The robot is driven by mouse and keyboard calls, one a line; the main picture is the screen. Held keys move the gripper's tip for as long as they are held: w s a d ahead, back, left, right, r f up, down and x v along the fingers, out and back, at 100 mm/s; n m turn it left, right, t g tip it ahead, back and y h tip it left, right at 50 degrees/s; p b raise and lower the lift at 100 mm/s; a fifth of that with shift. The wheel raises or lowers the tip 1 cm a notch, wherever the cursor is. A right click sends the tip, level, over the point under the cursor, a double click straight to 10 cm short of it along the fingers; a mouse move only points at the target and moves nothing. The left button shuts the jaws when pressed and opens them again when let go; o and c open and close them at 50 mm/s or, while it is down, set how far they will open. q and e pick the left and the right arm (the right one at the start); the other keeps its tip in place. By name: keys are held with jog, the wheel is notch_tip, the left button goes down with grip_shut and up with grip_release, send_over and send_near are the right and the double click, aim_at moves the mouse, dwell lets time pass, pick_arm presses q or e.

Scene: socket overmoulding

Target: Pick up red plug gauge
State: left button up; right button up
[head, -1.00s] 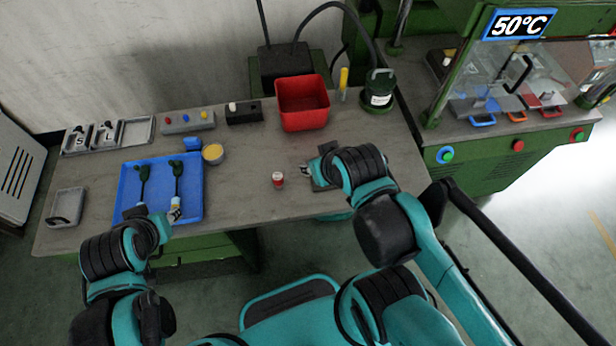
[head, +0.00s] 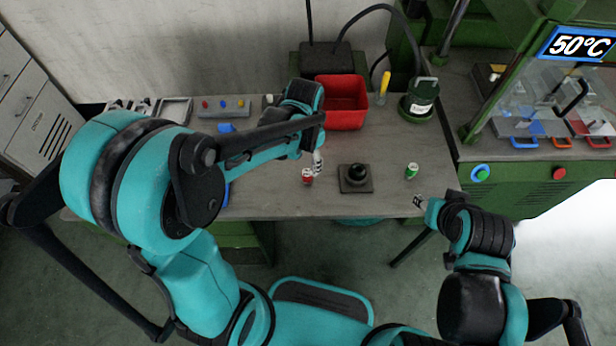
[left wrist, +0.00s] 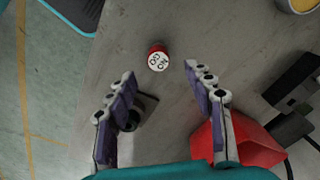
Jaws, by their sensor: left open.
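The red plug gauge (head: 307,177) is a small upright red cylinder on the table near its front edge. In the left wrist view its white top (left wrist: 158,61) reads "NO GO". My left gripper (head: 318,163) is close to the gauge, just above and to the right of it in the head view. In the left wrist view my left gripper (left wrist: 160,76) is open and empty, with the gauge just beyond the gap between its fingertips.
A black knob on a square base (head: 355,187) and a green plug gauge (head: 411,171) stand to the right. A red bin (head: 343,118) and a dark green canister (head: 419,108) stand behind. My left arm hides most of the blue tray.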

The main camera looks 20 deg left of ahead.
aim_at(307, 173)
pick_arm(q)
jog(key=shift+w+d+f, duration=0.15)
jog(key=shift+w+f, duration=0.05)
jog(key=shift+f, duration=0.7)
notch_tip(307, 173, down, 7)
jog(key=b, duration=0.4)
jog(key=shift+s+f, duration=0.15)
jog(key=shift+f, duration=0.05)
jog(key=shift+r, duration=0.1)
jog(key=shift+c, duration=0.3)
grip_shut()
